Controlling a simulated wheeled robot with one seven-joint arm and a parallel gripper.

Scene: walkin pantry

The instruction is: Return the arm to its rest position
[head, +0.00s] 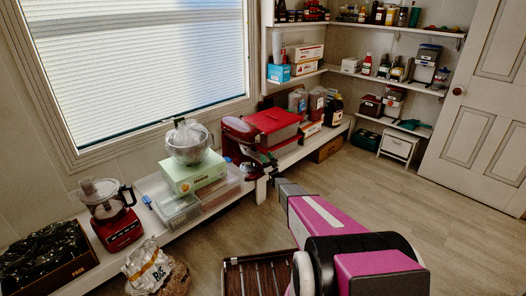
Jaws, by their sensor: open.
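My arm (325,218) reaches from the bottom right toward the low white shelf (150,240) under the window. Its magenta and black links fill the lower middle of the head view. My gripper (260,168) is small at the far end of the arm, near the shelf's edge and in front of a red stand mixer (238,130). It is open, and I see nothing held in it. Its fingers are small and dark here, so whether they touch the mixer or the shelf edge is unclear.
A red-lidded bin (272,122) stands right of the mixer. A slatted dark rack (258,276) stands below my arm. Floor (385,185) at right is clear.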

